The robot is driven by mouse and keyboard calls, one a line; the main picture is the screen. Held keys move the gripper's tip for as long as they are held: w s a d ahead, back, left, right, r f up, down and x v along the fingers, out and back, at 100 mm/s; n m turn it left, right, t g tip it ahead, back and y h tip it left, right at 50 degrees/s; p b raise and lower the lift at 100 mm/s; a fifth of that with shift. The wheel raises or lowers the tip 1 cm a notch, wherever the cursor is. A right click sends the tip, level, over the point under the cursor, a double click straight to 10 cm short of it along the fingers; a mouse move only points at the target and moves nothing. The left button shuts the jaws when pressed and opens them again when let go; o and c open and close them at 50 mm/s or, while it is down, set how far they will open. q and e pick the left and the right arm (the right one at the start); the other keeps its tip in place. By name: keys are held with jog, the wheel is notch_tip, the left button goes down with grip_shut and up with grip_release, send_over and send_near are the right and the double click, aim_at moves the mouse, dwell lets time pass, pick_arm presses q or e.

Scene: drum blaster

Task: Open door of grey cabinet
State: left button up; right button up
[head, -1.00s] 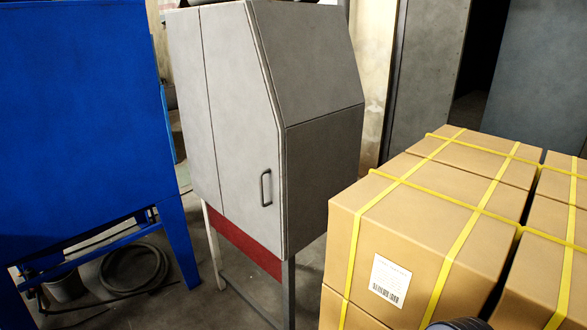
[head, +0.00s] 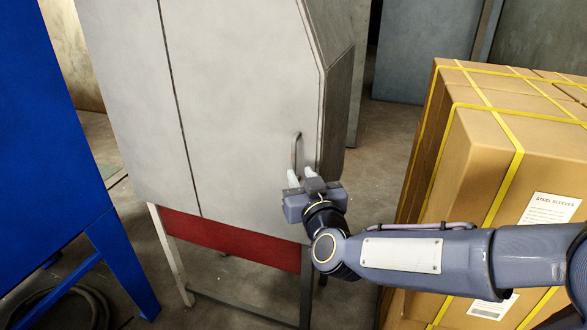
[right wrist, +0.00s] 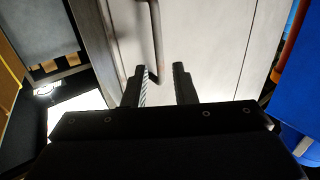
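The grey cabinet (head: 334,110) stands in the middle of the head view, on a frame with a red band. Its door (head: 235,110) looks shut. The upright bar handle (head: 297,151) is near the door's right edge. My right gripper (head: 302,177) is at the lower end of the handle. In the right wrist view, its two fingers (right wrist: 162,80) are apart, and the lower part of the handle (right wrist: 156,35) lines up with the gap between them. I cannot tell whether the fingers touch the handle. My left gripper is not in view.
Strapped cardboard boxes (head: 475,165) stand close to the right, behind and beside my right arm. A blue metal unit (head: 45,140) stands at the left. Some bare floor shows between the cabinet and the boxes.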

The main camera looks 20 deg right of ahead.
aim_at(294, 162)
jog(key=w, duration=0.7)
jog(key=shift+w, duration=0.1)
jog(key=shift+c, duration=0.3)
grip_shut()
